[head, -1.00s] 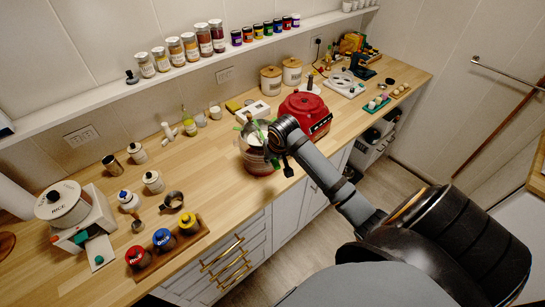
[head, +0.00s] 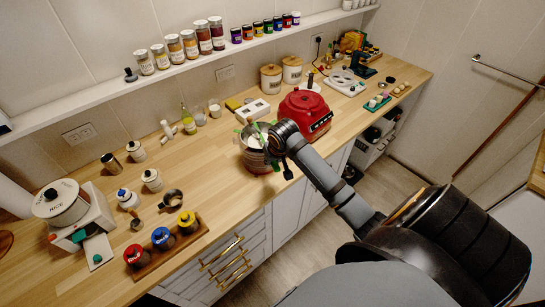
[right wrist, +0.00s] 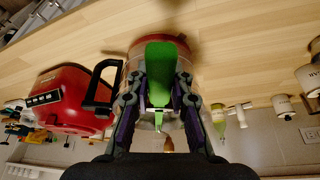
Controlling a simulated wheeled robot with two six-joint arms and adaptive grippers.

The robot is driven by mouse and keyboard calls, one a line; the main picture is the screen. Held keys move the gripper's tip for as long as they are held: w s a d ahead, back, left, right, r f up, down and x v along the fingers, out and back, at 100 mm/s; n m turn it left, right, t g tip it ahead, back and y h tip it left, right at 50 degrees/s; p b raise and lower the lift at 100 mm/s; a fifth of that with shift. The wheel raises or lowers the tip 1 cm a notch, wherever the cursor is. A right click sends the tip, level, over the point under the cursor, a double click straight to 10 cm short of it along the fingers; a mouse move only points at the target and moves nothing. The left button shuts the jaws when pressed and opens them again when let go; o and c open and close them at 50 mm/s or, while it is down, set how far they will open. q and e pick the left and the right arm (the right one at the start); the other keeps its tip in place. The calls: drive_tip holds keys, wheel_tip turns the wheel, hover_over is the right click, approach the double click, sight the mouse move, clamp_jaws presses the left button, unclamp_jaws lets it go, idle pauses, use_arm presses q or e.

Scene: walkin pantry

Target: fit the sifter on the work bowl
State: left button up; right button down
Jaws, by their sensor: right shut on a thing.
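The clear work bowl (head: 252,163) stands on the wooden counter, left of the red appliance. Its black handle (right wrist: 102,85) and reddish rim show in the right wrist view. My right gripper (head: 268,150) is over the bowl's near side. In the right wrist view its fingers (right wrist: 160,95) are shut on a green part (right wrist: 162,62), which I take to be the sifter's. The rest of the sifter is hard to make out against the bowl, and whether it is seated cannot be told. My left gripper is not in view.
The red appliance (head: 305,110) stands close right of the bowl, with a white box (head: 252,111) behind. Bottles and cups stand at the back left. A rack with coloured-lid jars (head: 162,240) is at the front left.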

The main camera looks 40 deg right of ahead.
drive_tip(key=shift+f, duration=0.3)
drive_tip(key=c, duration=1.1)
unclamp_jaws()
drive_tip(key=shift+c, duration=0.2)
drive_tip(key=v, duration=1.2)
